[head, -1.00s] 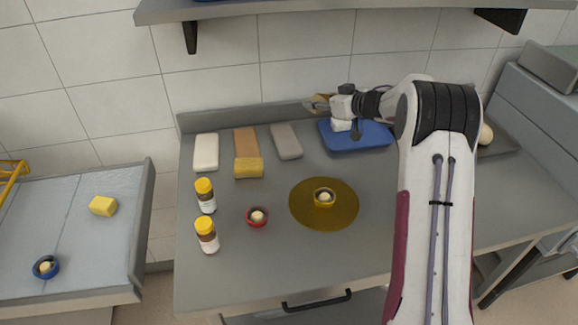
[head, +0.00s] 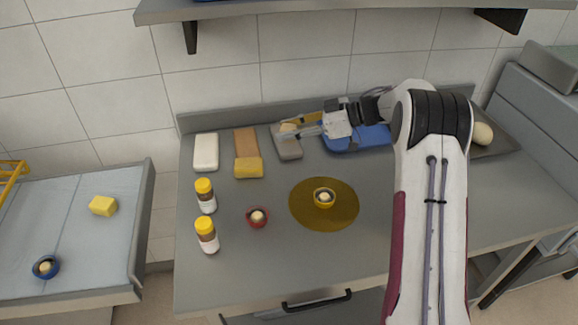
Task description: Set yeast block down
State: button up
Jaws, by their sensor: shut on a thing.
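The yeast block (head: 288,128) is a small pale tan piece between my fingertips in the head view, partly hidden by them. My gripper (head: 298,126) is shut on it, reaching in from the right with its fingers pointing left. The block appears over the far part of a grey rectangular pad (head: 288,150) near the back of the counter. I cannot tell whether it touches the pad or hangs just above it.
A white pad (head: 206,152) and a brown pad (head: 246,140) with a yellow block (head: 248,168) lie to the left. A blue tray (head: 372,138) is under my wrist. Two yellow-capped jars (head: 205,195) (head: 207,236), a red bowl (head: 257,217) and a round golden mat (head: 340,218) stand nearer.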

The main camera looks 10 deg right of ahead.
jog(key=shift+f, duration=0.1)
dwell(0.3)
send_over(289, 166)
jog(key=shift+f, duration=3.05)
jog(key=shift+f, duration=0.1)
jog(key=shift+f, duration=1.75)
jog(key=shift+s+f, duration=0.1)
jog(key=shift+f, duration=0.4)
